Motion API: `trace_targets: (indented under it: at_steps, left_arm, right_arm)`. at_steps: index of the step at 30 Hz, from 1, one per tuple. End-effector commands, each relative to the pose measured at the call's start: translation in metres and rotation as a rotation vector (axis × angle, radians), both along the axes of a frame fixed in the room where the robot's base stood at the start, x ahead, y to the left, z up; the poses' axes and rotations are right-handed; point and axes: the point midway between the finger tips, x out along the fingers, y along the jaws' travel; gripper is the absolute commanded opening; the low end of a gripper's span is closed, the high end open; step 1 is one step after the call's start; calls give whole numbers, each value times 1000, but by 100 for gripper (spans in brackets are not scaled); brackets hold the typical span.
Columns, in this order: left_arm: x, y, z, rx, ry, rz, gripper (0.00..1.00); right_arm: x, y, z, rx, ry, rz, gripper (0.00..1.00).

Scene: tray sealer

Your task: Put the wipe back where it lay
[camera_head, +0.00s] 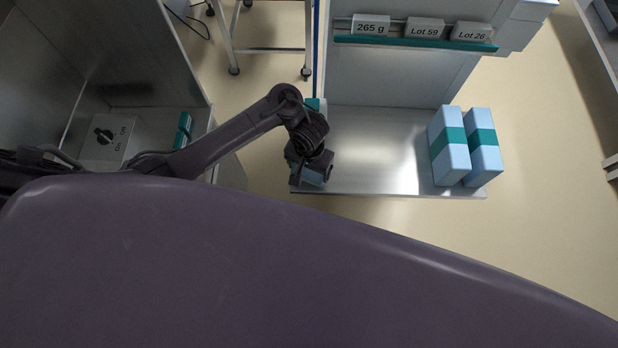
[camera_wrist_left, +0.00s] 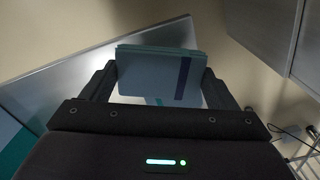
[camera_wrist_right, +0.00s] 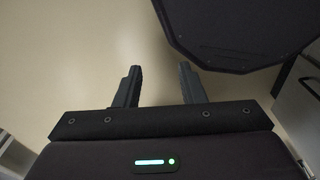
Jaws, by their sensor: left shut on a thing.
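The wipe (camera_wrist_left: 150,72) is a folded light-blue cloth with layered edges and a dark stripe. In the left wrist view it sits between the two fingers of my left gripper (camera_wrist_left: 158,82), which is shut on it. In the head view my left gripper (camera_head: 314,168) is at the left end of the metal shelf, and a bluish part of the wipe (camera_head: 311,177) shows under it. The arm hides much of it there, and I cannot tell whether the wipe touches the shelf. My right gripper (camera_wrist_right: 160,85) is open and empty, over bare floor.
The metal shelf (camera_head: 385,150) is clear in its middle. Two light-blue boxes with teal bands (camera_head: 449,150) (camera_head: 484,150) stand at its right end. A label rail (camera_head: 415,41) runs above the shelf. A control box with a knob (camera_head: 105,137) is at the left.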

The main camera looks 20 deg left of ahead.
Motion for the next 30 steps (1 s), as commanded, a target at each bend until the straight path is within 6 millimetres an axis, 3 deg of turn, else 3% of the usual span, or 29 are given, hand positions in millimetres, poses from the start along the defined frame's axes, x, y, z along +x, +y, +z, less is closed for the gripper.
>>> trace_targets:
  at_steps: [11,24,25,29,30]
  left_arm:
    - [1,0,-45,1,-1,0,60]
    - [0,0,-51,0,-1,1,60]
    - [1,0,-51,0,-1,1,84]
    - [0,0,-50,0,-1,0,100]
    - [0,0,-50,0,-1,0,100]
  right_arm:
    - [-1,-6,-20,-7,0,1,36]
    - [0,-10,-21,-12,0,-1,36]
    - [0,-10,-20,-12,0,-1,36]
    - [0,-10,-20,-12,0,-1,36]
    - [0,-10,-20,-12,0,-1,36]
